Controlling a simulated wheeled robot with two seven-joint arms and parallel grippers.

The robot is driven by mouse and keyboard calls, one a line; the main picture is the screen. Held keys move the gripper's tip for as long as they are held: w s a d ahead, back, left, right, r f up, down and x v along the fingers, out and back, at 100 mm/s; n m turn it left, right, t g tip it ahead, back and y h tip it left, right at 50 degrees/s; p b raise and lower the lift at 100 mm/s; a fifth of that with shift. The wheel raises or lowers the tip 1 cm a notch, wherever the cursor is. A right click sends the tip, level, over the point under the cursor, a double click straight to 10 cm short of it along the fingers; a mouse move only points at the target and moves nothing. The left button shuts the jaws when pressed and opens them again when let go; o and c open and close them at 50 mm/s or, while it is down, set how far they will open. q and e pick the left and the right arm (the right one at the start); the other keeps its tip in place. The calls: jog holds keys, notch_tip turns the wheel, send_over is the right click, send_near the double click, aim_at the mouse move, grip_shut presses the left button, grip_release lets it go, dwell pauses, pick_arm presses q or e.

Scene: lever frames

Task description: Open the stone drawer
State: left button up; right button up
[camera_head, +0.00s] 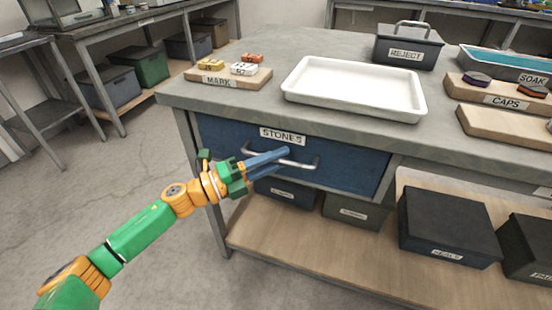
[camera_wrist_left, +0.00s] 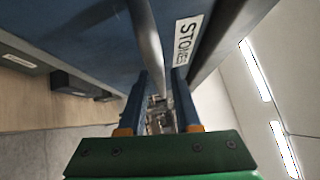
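The blue stone drawer (camera_head: 350,167) sits under the grey tabletop, its front about flush with the table frame. It carries a STONES label (camera_head: 283,135) and a curved metal handle (camera_head: 303,164). My left gripper (camera_head: 283,156) reaches the handle from the left. In the left wrist view the two blue fingers (camera_wrist_left: 163,85) stand apart, with the handle bar (camera_wrist_left: 145,35) running down into the gap between them. I cannot tell whether either finger touches the bar. The drawer's inside is hidden. My right gripper is not in view.
On the tabletop stand a white tray (camera_head: 352,103), a MARK board (camera_head: 229,84), a REJECT box (camera_head: 407,52) and a CAPS board (camera_head: 497,98). Dark lidded boxes (camera_head: 447,217) stand on the wooden lower shelf (camera_head: 300,232). The floor before the drawer is clear.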

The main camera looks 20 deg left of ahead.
pick_arm(q)
grip_shut()
dwell(1.2)
